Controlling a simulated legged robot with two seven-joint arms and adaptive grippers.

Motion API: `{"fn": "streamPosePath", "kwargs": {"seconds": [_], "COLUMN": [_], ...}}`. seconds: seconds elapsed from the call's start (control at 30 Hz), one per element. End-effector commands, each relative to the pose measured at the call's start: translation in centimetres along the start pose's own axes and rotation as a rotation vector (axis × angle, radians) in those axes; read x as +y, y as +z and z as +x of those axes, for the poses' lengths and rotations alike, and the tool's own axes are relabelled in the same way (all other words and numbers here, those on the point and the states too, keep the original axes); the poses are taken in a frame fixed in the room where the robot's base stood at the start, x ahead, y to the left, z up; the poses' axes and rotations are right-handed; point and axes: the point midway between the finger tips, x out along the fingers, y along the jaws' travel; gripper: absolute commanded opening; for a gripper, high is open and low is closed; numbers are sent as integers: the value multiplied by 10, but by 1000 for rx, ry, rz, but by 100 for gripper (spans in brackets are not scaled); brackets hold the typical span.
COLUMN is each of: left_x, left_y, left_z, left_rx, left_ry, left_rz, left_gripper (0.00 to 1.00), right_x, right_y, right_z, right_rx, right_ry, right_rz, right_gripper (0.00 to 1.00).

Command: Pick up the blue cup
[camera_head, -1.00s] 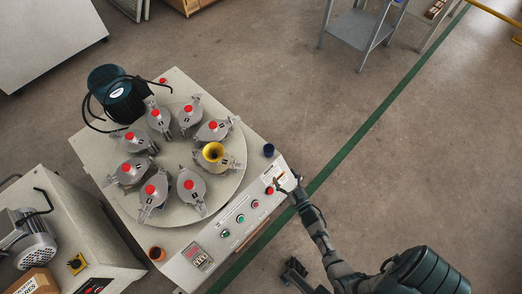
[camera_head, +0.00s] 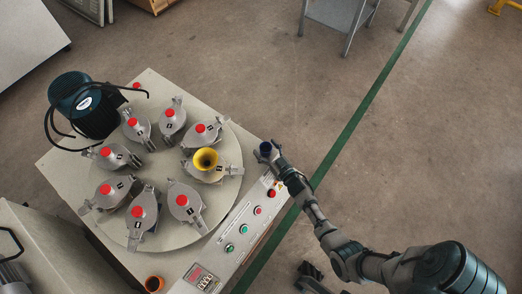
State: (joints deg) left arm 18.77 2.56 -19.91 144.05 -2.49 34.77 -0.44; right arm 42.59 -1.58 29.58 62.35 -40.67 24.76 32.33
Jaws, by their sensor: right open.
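The small dark blue cup (camera_head: 266,147) stands at the right corner of the machine's table top, beside the control panel. My right gripper (camera_head: 267,154) is at the cup, with its open fingers close to the cup's near side and partly covering it. I cannot tell whether the fingers touch the cup.
The machine's round plate (camera_head: 226,150) carries several grey clamps with red knobs. A yellow cup (camera_head: 206,158) sits in one of them. An orange cup (camera_head: 154,284) stands at the near corner. A panel with buttons (camera_head: 243,229) runs along the near right edge.

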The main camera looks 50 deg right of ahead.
Motion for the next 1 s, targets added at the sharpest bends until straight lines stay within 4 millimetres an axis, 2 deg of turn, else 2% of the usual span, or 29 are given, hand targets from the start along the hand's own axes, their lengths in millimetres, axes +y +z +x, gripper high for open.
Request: {"fn": "streamPosePath", "kwargs": {"seconds": [0.17, 0.2, 0.47, 0.77, 0.93, 1.0], "left_x": [0, 0, -2, -2, -1, -1], "left_y": [-1, -1, 4, 2, -4, -1], "left_z": [1, 1, 0, 2, 10, 1], "left_rx": [3, 3, -3, 1, 12, -35], "left_ry": [0, 0, -1, -1, 0, -10], "left_rz": [0, 0, 0, 0, -1, -2], "left_gripper": [40, 40, 40, 40, 40, 40], "right_x": [0, 0, -1, 0, -1, -1], "right_y": [-3, -3, -3, -5, -18, -27], "right_z": [2, 2, 2, 2, 3, 4], "right_rx": [3, 3, 3, 5, 10, 12], "right_ry": [0, 0, 0, 0, -1, -1], "right_rz": [-3, -3, -4, -3, -2, -2], "right_gripper": [81, 78, 13, 13, 13, 13]}}
